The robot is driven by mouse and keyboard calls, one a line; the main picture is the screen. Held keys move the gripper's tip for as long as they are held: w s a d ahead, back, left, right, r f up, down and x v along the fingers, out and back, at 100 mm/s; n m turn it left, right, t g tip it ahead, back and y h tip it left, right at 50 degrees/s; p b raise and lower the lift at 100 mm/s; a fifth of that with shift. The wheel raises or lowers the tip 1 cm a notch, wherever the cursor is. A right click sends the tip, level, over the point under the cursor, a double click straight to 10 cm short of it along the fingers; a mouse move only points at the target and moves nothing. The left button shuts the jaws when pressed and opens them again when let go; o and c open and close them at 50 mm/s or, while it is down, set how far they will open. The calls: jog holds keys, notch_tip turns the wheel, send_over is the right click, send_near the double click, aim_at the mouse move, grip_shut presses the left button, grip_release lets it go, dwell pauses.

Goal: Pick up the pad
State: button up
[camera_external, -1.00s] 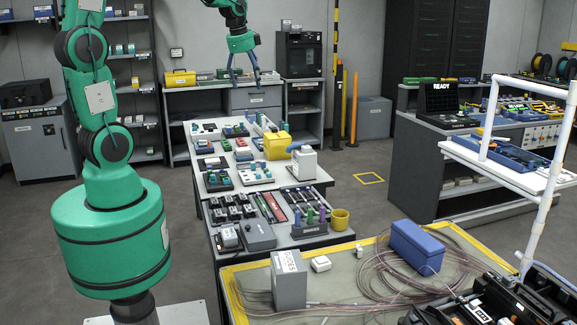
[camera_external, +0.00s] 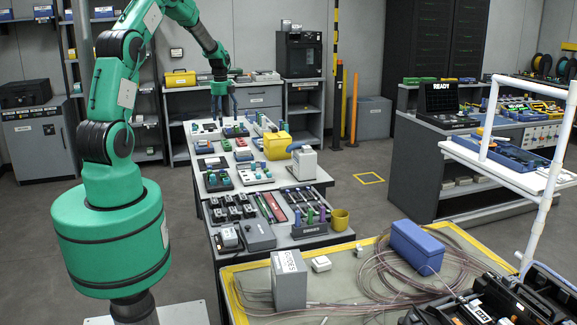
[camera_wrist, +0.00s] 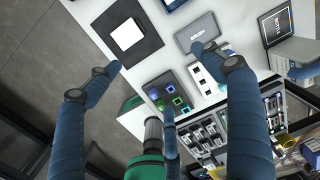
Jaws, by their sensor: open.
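The likely pad is a white square (camera_wrist: 127,33) lying on a black square mat (camera_wrist: 108,23) at the upper left of the wrist view. In the external view, the small items at the far end of the long bench are too small to tell the pad apart with certainty. My gripper (camera_external: 222,117) points down over that end of the bench. In the wrist view its blue fingers (camera_wrist: 156,58) are spread wide and empty. One fingertip is near the mat's lower edge in the picture; the white square is not between the fingers.
A grey labelled tray (camera_wrist: 197,31) lies beside the mat, near another fingertip. A block with coloured square sockets (camera_wrist: 168,92) is close by.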

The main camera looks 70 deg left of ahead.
jog(key=m, duration=0.2)
send_over(212, 160)
notch_tip(212, 160, down, 8)
jog(key=shift+f, duration=0.2)
notch_tip(212, 160, down, 8)
jog(key=shift+d+r+b, duration=0.1)
jog(key=shift+b, duration=0.35)
jog(key=shift+w+f, duration=0.1)
jog(key=shift+f, duration=0.3)
jog(key=shift+a+f+b, duration=0.2)
jog(key=shift+f+b, duration=0.3)
jog(key=shift+f, duration=2.05)
